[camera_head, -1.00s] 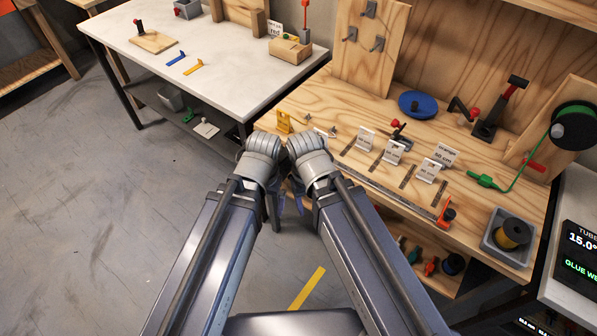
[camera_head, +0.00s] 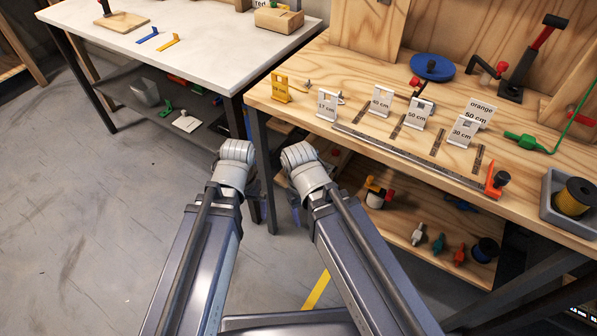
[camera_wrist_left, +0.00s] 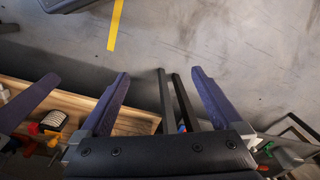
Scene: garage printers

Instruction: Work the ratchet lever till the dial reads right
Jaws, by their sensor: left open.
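A black upright tool with a red-gripped lever (camera_head: 530,60) stands at the back right of the wooden bench; I cannot tell if it is the ratchet. I make out no dial face in either view. My left gripper shows in the left wrist view (camera_wrist_left: 160,73) with its two purple fingers wide apart and nothing between them. In the head view its fingers are hidden behind my left wrist, in front of the benches and far from the lever. My right gripper (camera_head: 296,212) is mostly hidden below my right wrist, so its jaws cannot be judged.
The wooden bench (camera_head: 340,72) carries labelled white stands (camera_head: 418,112), a long metal rail (camera_head: 410,160), a blue disc (camera_head: 432,67) and a tray with a yellow spool (camera_head: 575,197). Its lower shelf (camera_head: 400,225) holds small coloured parts. A white-topped table (camera_head: 190,60) stands left. Open floor lies left.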

